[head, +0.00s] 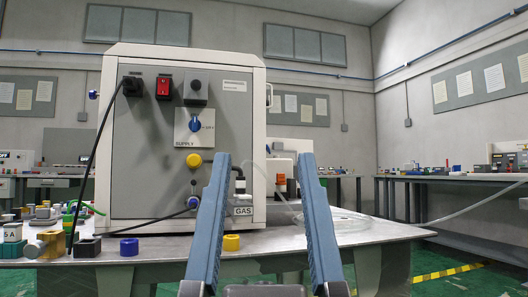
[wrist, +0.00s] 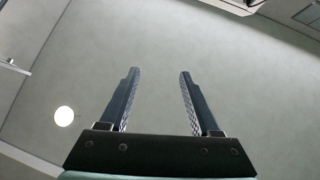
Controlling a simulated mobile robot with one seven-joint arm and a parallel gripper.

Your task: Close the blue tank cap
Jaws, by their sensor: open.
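A small blue knob-like part (head: 93,94) sticks out from the upper left side of the grey and white machine (head: 150,170). A short blue ring-shaped piece (head: 129,247) stands on the table in front of the machine's lower left corner. I cannot tell which of these is the tank cap. My gripper (head: 264,160) is open and empty, its two blue-grey fingers raised in front of the machine's right side. In the wrist view the fingers (wrist: 159,75) are apart with nothing between them; neither blue part shows there.
The machine's front carries a red switch (head: 162,90), a blue rotary knob (head: 195,125) and a yellow button (head: 194,160). A black cable (head: 98,150) hangs at its left. A yellow ring (head: 231,242) and several small parts lie on the table (head: 180,250).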

